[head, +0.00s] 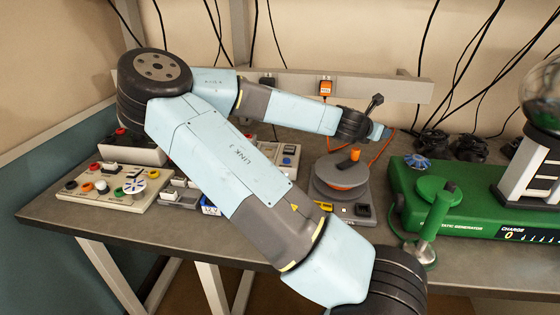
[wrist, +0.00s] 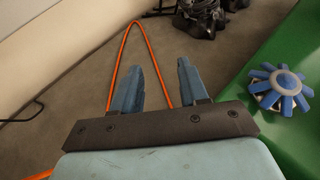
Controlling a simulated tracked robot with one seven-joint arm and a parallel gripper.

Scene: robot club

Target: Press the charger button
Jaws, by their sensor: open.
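I cannot tell for certain which part is the charger button. A grey device with a round disc (head: 341,176) and an orange knob (head: 355,154) stands on the bench, with small dark buttons (head: 362,210) on its front base. A green static generator (head: 480,205) with a "CHARGE 0" display stands to the right, with a blue spoked knob (head: 417,162) at its left end; the knob also shows in the wrist view (wrist: 280,88). My gripper (head: 385,132) is above the bench behind the grey device, left of the green generator. Its fingers (wrist: 157,82) are apart and empty.
An orange cable (wrist: 137,32) loops across the bench beyond my fingers. An orange plug (head: 326,88) sits on the wall rail. Dark clutter (head: 470,148) lies behind the generator. A control panel (head: 110,187) is at left. A green post (head: 430,215) stands before the generator.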

